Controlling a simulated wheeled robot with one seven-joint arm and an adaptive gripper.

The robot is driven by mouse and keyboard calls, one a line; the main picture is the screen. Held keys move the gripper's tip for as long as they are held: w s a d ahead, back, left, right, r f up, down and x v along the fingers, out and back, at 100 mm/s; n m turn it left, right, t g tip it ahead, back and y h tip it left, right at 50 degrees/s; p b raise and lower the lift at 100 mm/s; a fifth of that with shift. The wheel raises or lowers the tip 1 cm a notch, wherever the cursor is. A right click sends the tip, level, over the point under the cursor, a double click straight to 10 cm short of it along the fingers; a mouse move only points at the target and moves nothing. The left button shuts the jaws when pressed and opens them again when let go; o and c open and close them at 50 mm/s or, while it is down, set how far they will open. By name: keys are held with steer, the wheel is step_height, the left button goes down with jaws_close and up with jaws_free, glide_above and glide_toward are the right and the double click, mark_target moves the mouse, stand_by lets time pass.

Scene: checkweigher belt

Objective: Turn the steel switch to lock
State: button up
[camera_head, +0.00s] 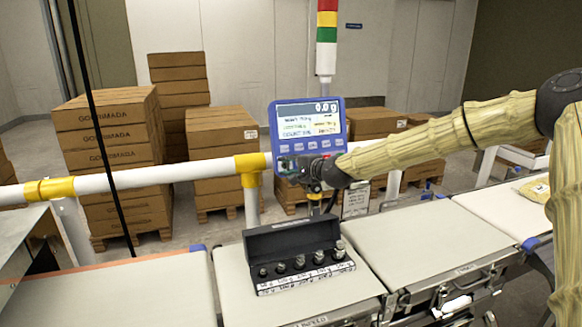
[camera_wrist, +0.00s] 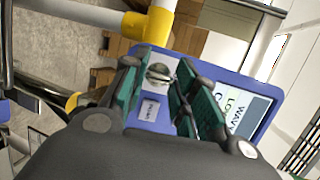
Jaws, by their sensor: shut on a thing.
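The steel switch (camera_wrist: 158,74) is a small round metal knob on the lower part of the blue display panel (camera_head: 361,141), above a small label (camera_wrist: 150,108) in the wrist view. My gripper (camera_wrist: 160,82) reaches to the panel, its two green-padded fingers on either side of the knob and shut on it. In the head view my gripper (camera_head: 298,170) is at the panel's lower left corner and covers the knob. I cannot read which way the switch points.
A black case of steel weights (camera_head: 290,241) stands open on the belt (camera_head: 235,284) below the gripper. A white and yellow rail (camera_head: 150,175) runs behind the belts to the left. A signal tower (camera_head: 326,40) rises behind the panel. Stacked boxes (camera_head: 108,140) stand at the back.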

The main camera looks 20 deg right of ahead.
stand_by(0.4)
steer(key=o, duration=1)
steer(key=shift+o, duration=0.2)
steer(key=shift+s, duration=0.1)
steer(key=v, duration=1.2)
